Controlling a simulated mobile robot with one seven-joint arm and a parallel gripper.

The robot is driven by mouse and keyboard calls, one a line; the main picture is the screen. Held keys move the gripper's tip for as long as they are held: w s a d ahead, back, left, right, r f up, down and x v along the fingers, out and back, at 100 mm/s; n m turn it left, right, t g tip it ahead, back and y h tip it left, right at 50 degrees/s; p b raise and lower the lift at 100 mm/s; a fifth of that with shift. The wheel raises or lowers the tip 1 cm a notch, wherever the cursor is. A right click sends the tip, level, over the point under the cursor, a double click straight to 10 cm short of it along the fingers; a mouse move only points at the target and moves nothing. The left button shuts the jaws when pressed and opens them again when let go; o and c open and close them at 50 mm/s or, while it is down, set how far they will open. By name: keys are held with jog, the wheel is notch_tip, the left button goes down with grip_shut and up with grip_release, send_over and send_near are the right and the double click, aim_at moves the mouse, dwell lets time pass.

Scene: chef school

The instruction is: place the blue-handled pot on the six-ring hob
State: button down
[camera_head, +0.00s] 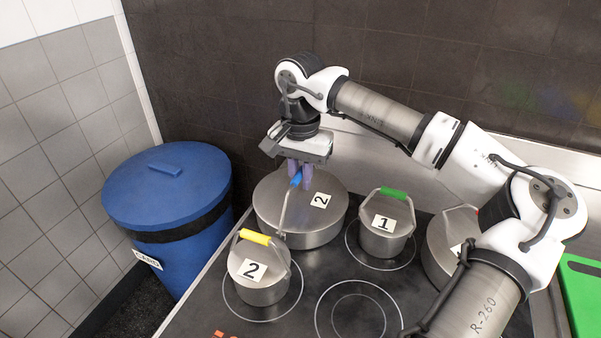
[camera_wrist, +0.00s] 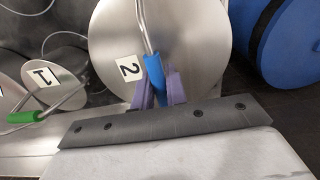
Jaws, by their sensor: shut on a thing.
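The blue-handled pot (camera_head: 312,228) is a wide, lidded steel pot with a label 2, at the back left of the six-ring hob (camera_head: 318,286). My gripper (camera_head: 300,180) is above it, shut on its blue handle (camera_head: 296,179). In the wrist view the purple fingers (camera_wrist: 160,88) sit either side of the blue grip, and the pot's lid (camera_wrist: 195,35) fills the space behind. The pot appears to be at hob level; whether its base touches the hob is hidden.
A yellow-handled pot (camera_head: 258,277) labelled 2 stands in front. A green-handled pot (camera_head: 386,229) labelled 1 stands to the right. Another steel pot (camera_head: 437,258) is partly behind my arm. A front ring (camera_head: 357,314) is bare. A blue bin (camera_head: 172,235) stands left of the hob.

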jog(key=c, duration=1.9)
grip_release()
jog(key=shift+f, duration=0.15)
jog(key=o, duration=0.5)
notch_tip(320, 180, up, 12)
jog(key=b, duration=0.1)
jog(key=shift+r+b, duration=0.25)
jog(key=shift+b, duration=0.05)
